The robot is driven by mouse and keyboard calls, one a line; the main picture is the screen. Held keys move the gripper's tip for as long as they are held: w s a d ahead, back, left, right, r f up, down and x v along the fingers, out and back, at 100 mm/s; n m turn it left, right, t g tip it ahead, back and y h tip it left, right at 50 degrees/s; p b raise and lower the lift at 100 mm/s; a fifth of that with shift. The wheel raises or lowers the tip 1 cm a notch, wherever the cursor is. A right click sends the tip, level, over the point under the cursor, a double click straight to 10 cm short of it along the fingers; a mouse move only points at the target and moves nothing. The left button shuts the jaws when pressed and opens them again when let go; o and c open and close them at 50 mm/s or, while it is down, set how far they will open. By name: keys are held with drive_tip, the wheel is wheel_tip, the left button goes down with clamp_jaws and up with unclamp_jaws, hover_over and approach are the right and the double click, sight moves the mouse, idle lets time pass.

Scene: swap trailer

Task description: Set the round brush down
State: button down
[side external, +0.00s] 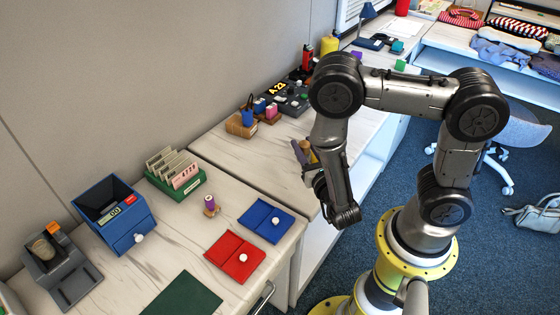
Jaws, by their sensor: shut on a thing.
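My gripper (306,160) hangs at the end of my bent arm, over the front part of the middle counter (225,142). Its jaws are shut on a small tan and dark piece, which I take to be the round brush (313,157). The arm's wrist and the jaws hide much of it, so its bristles and exact tilt cannot be made out. I cannot tell whether it touches the counter or is held a little above it.
The near counter holds a blue drawer box (125,222), green card tray (178,180), purple-topped spool (210,206), blue pad (265,222), red pad (234,256) and dark green mat (183,296). A wooden holder (241,125) stands by the wall. Bare counter lies left of my gripper.

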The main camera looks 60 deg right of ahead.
drive_tip(key=w+f, duration=0.2)
drive_tip(key=w+d+f, duration=0.1)
drive_tip(key=w+f, duration=0.1)
drive_tip(key=w, duration=0.1)
drive_tip(key=w+f, duration=0.3)
drive_tip(key=shift+w+d, duration=0.2)
drive_tip(key=shift+d, duration=0.2)
drive_tip(key=shift+w+f, duration=0.15)
drive_tip(key=shift+f, duration=0.85)
drive_tip(key=shift+w+f, duration=0.15)
drive_tip(key=shift+f, duration=0.8)
drive_tip(key=shift+f, duration=0.15)
drive_tip(key=c, duration=0.5)
unclamp_jaws()
